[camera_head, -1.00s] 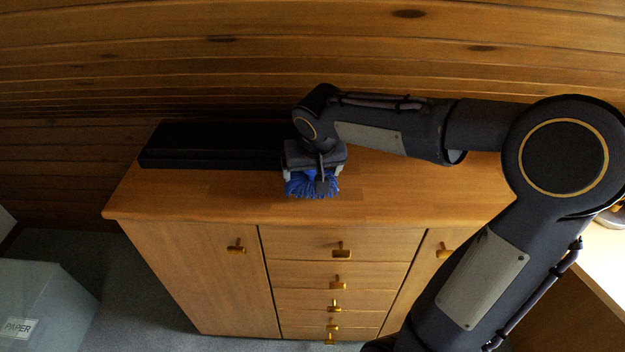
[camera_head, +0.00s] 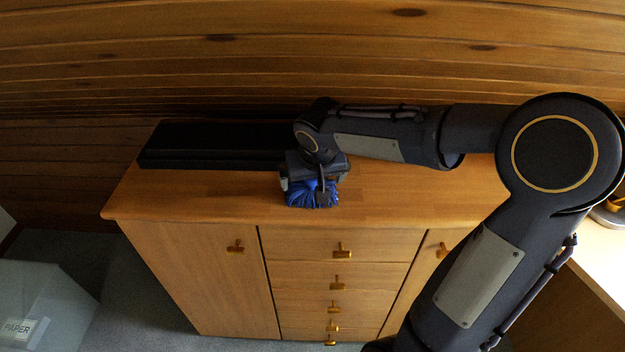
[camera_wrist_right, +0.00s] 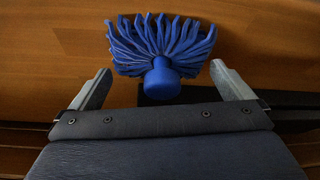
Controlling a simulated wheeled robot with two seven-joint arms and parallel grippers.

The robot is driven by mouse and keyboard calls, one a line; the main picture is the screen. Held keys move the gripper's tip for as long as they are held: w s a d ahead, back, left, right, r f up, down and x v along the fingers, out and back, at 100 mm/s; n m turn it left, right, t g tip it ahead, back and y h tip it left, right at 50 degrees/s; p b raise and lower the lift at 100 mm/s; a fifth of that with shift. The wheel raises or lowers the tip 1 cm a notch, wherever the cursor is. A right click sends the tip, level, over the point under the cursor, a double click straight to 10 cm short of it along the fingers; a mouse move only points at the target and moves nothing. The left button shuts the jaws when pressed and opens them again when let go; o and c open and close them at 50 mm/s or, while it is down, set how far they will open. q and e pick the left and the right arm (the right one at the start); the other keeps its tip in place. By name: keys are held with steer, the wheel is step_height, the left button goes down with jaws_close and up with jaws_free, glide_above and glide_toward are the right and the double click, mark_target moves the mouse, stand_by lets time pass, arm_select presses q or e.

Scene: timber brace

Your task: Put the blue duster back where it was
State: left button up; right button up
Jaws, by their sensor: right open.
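The blue duster (camera_head: 312,195) rests on the wooden cabinet top (camera_head: 405,195), near its front edge. In the right wrist view the duster (camera_wrist_right: 160,50) shows its strands fanned out away from the gripper and its round blue handle end toward it. My right gripper (camera_head: 310,185) is directly over the duster in the head view. In the wrist view my right gripper (camera_wrist_right: 163,80) has its two fingers wide apart, one on each side of the duster, with gaps between them and it. The left gripper is not in view.
A long black box-like object (camera_head: 210,145) lies on the cabinet top at the back left. The cabinet has drawers and doors with brass knobs (camera_head: 341,250). A plank wall (camera_head: 300,60) stands behind. A bin marked PAPER (camera_head: 40,300) is at lower left.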

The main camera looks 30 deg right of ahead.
steer(key=v, duration=1.1)
steer(key=s+a+f+n+y, duration=0.1)
steer(key=s+a+f+y, duration=0.1)
steer(key=s, duration=0.7)
steer(key=s+a+f+n+t+y, duration=0.1)
steer(key=s+a+f+y, duration=0.2)
steer(key=s+f, duration=0.3)
steer(key=s+p, duration=0.1)
steer(key=s, duration=0.2)
steer(key=shift+a+f, duration=0.3)
steer(key=shift+a, duration=0.1)
